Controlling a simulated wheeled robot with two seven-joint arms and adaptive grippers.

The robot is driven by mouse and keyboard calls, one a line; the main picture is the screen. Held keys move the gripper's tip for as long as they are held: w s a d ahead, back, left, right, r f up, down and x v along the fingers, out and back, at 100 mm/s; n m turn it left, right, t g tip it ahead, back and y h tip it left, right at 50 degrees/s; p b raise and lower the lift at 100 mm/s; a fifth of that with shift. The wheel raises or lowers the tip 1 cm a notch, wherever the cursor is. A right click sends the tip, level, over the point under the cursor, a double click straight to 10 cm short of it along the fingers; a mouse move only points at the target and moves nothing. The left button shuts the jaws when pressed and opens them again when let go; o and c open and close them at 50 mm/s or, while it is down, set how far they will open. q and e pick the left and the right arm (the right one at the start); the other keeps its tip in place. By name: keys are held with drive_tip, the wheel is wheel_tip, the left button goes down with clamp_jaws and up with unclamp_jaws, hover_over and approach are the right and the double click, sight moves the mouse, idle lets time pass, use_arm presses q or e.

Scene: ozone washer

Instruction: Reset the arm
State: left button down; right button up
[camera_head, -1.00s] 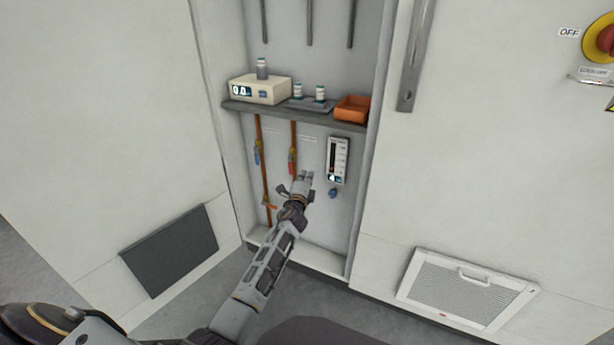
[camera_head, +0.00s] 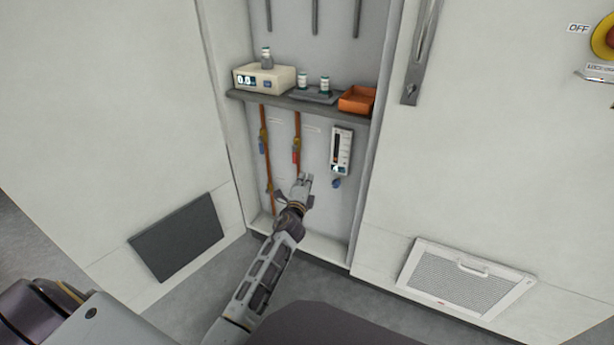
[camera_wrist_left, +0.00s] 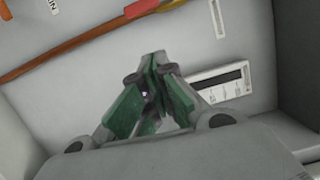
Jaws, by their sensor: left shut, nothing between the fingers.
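My left gripper (camera_head: 304,181) reaches from the bottom of the head view to the front of the recessed cabinet bay. In the left wrist view its green-padded fingers (camera_wrist_left: 155,62) meet at the tips with nothing between them. A white flow meter with a blue knob (camera_head: 341,151) is on the bay's back wall, up and right of the gripper. It also shows in the wrist view (camera_wrist_left: 218,82), beside the fingers. A copper pipe with a red-handled valve (camera_head: 296,150) is just above the gripper. My right gripper is not in view.
A grey shelf (camera_head: 300,105) crosses the bay above the gripper. It carries a cream scale (camera_head: 264,79), small vials and an orange tray (camera_head: 357,99). A second copper pipe with a blue valve handle (camera_head: 262,143) stands left. White cabinet panels flank the bay.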

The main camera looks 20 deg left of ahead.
use_arm(q)
drive_tip(key=shift+s, duration=0.35)
idle(0.4)
